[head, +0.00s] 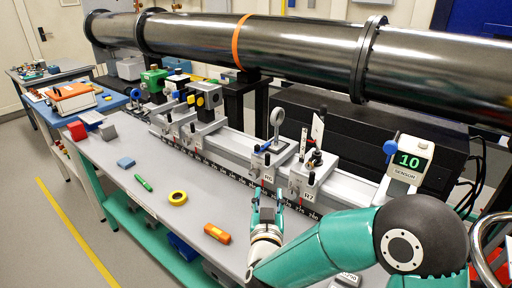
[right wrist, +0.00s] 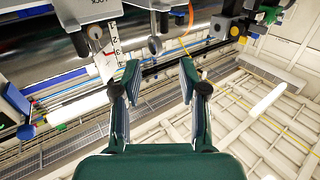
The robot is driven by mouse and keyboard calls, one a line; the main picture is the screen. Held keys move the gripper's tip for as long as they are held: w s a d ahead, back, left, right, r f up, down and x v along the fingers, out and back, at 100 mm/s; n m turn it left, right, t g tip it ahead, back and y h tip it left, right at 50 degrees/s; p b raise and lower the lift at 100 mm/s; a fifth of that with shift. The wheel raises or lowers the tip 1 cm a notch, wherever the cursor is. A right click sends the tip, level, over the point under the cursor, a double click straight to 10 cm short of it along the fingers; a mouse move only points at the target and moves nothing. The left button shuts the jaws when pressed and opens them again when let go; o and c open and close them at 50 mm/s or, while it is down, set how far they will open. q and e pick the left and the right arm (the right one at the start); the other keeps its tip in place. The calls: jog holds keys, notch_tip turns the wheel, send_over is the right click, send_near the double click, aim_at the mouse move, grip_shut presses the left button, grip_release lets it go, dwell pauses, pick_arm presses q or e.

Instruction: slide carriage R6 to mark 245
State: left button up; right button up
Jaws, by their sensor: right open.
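The scale strip (head: 236,183) runs along the rail's front edge; mark 245 is too small to make out. My right gripper (head: 267,207) is open and empty, just in front of and below R6. In the right wrist view its two fingers (right wrist: 159,77) are spread apart, with a small rounded knob (right wrist: 154,45) beyond the gap. My left gripper is not in view.
More carriages (head: 190,120) stand on the rail to the left. A sensor box reading 10 (head: 409,160) is at the right. An orange block (head: 217,234), yellow tape ring (head: 178,198), green marker (head: 144,183) and blue block (head: 126,162) lie on the bench. A large pipe (head: 300,45) runs behind.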

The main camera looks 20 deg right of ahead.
aim_at(268, 159)
jog(key=p+x, duration=0.1)
jog(key=x, duration=0.4)
jog(key=p+x, duration=0.2)
jog(key=x, duration=0.4)
jog(key=a+p+x, duration=0.1)
jog(key=x, duration=0.5)
jog(key=shift+w+d+r+p, duration=0.1)
jog(key=shift+w+d+p, duration=0.05)
jog(key=shift+w+p, duration=0.2)
grip_shut()
